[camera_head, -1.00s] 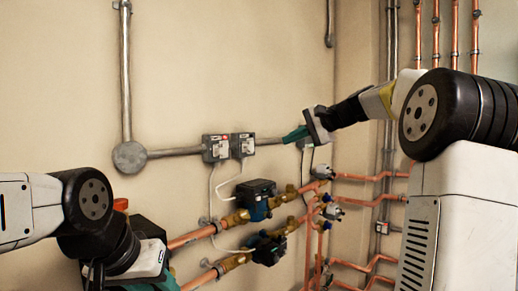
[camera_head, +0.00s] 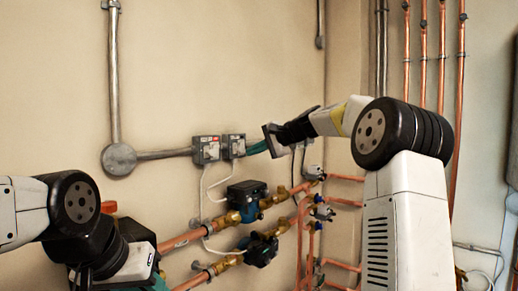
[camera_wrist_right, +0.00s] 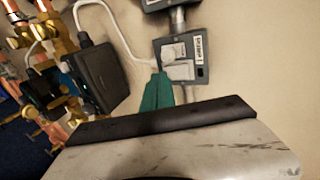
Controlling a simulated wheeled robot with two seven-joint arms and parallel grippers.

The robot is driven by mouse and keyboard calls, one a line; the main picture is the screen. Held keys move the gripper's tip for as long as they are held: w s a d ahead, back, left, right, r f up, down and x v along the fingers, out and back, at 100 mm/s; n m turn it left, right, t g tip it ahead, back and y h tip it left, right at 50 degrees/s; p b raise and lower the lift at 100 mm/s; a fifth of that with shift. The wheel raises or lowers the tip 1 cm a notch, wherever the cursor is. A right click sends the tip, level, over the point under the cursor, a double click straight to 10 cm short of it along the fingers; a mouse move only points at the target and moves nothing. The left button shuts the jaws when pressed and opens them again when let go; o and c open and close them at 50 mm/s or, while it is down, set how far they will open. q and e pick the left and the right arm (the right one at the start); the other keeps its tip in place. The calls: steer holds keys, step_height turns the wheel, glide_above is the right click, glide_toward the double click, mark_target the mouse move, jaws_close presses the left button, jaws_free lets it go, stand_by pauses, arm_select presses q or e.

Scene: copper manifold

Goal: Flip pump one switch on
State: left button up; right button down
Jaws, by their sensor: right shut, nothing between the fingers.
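Two grey switch boxes are on the wall in the head view, a left one (camera_head: 206,149) and a right one (camera_head: 233,146). Their labels are too small to read, so I cannot tell which is pump one. My right gripper (camera_head: 257,148) has its green fingers shut and empty, just right of the right box. In the right wrist view the shut fingers (camera_wrist_right: 157,92) point at the lower edge of a box (camera_wrist_right: 183,58) with a pale switch and label; contact is unclear. My left gripper (camera_head: 152,284) is cut off at the bottom of the head view.
A grey conduit (camera_head: 165,154) runs from a round junction box (camera_head: 119,159) to the switch boxes. Below are a blue-black pump (camera_head: 246,197), a lower pump (camera_head: 261,250) and copper pipes (camera_head: 185,240). The wall above the boxes is clear.

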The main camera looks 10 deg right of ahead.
steer(key=shift+w+a+f, duration=0.1)
steer(key=shift+w+a, duration=0.5)
steer(key=shift+w, duration=0.05)
steer(key=shift+w+a+f, duration=0.1)
steer(key=shift+w+a, duration=0.05)
steer(key=shift+a, duration=0.1)
steer(key=shift+r, duration=0.95)
